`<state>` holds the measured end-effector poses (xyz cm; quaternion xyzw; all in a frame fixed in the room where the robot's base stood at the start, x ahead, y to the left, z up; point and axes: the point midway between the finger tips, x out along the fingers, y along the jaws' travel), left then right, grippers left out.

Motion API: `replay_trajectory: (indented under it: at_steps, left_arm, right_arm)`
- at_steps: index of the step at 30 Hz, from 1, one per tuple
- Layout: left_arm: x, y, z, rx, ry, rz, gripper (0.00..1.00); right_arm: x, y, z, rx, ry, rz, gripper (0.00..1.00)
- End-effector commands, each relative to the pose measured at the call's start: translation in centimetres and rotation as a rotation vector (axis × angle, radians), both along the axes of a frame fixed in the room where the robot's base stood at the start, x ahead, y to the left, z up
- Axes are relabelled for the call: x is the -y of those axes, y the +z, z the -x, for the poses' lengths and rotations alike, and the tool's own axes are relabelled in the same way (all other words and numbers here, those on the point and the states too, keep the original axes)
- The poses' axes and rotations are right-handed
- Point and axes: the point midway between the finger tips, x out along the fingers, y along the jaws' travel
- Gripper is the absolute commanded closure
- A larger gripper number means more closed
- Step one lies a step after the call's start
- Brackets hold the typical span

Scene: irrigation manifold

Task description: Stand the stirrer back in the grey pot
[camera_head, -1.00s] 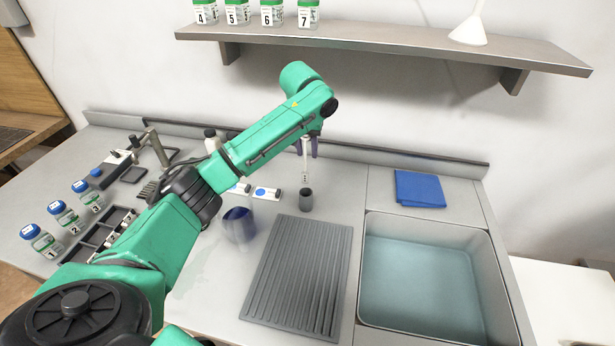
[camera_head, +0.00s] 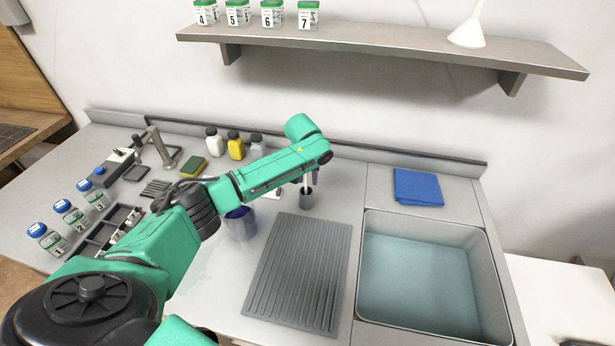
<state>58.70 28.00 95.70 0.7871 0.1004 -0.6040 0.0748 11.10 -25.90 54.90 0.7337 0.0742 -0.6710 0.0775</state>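The stirrer (camera_head: 306,184) is a thin pale rod, upright, with its lower end inside the mouth of the small dark grey pot (camera_head: 306,199). The pot stands on the counter behind the ridged grey mat. My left gripper (camera_head: 310,175) points down just above the pot, at the stirrer's upper part, and appears shut on it. The green wrist hides the stirrer's top and most of the fingers; one purplish finger shows to the right of the rod. My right gripper is not in view.
A ridged grey drainer mat (camera_head: 300,270) lies in front of the pot. A sink (camera_head: 425,285) and blue cloth (camera_head: 418,187) are to the right. A blue-tinted clear beaker (camera_head: 240,224) stands left, partly behind my arm. Several bottles (camera_head: 236,146) stand behind.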

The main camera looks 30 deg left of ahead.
Motion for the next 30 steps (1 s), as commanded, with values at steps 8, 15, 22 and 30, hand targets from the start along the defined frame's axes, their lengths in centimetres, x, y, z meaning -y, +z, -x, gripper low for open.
replay_trajectory:
  at_steps: [8, 15, 22, 30]
  left_arm:
    - [0.0, 0.1, 0.0, 0.000, 0.000, 0.000, 0.35]
    - [0.2, 1.8, 0.3, 0.002, -0.001, 0.001, 0.35]
    - [0.6, 7.7, 1.8, 0.005, -0.001, 0.002, 0.35]
    - [0.8, 11.9, 2.9, 0.000, -0.001, 0.002, 0.35]
  right_arm:
    - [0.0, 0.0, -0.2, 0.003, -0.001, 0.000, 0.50]
    - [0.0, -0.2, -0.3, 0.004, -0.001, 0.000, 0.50]
    - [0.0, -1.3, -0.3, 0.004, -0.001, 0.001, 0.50]
    - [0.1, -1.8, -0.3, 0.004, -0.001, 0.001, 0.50]
